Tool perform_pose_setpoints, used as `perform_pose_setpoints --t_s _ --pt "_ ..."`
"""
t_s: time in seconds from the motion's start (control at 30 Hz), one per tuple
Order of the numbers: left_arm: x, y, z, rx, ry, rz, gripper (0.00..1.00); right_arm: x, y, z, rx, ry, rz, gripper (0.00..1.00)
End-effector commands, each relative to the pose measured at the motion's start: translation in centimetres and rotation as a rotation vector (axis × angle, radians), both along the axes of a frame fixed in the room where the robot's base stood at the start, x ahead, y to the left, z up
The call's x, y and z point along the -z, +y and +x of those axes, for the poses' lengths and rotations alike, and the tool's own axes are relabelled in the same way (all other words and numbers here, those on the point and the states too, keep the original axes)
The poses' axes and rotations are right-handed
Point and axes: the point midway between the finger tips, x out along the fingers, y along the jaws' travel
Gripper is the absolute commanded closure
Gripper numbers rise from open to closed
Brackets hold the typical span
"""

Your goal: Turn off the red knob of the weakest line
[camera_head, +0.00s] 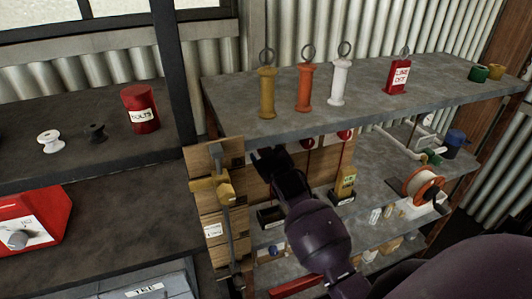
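Two round red knobs show under the front edge of the upper shelf: one (308,143) beside my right gripper and one (345,134) further right. Thin lines hang below them. A yellow device (345,183) hangs under the right one, above a dark base. My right gripper (266,156) reaches up from the lower right, under the shelf edge and left of both knobs. Its dark fingers look apart and empty. The forearm hides part of the space beneath the knobs, so any other knob there cannot be seen. My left gripper is not in view.
Yellow (267,92), orange (304,88) and white (340,82) ringed posts and a red labelled block (397,77) stand on the upper shelf (235,105). A wooden panel with a yellow valve (213,187) is left of my gripper. An orange reel (424,186) sits right.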

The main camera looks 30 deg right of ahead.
Motion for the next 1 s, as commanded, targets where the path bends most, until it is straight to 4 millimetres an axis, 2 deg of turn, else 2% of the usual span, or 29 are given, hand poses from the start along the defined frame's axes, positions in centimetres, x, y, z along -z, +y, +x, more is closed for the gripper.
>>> perform_pose_setpoints --t_s 0.37,0.47,0.8,1.0 --pt "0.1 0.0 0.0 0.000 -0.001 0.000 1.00 0.0 0.1 -0.7 0.000 0.000 -0.001 0.30" --pt "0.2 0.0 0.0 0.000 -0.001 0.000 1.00 0.0 0.4 -1.8 0.001 0.000 -0.001 0.30" --pt "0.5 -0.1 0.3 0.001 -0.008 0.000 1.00 -0.4 1.8 -7.6 0.001 0.000 0.000 0.30" --pt "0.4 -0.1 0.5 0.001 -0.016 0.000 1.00 -0.5 2.3 -9.8 0.000 0.001 0.000 0.30"
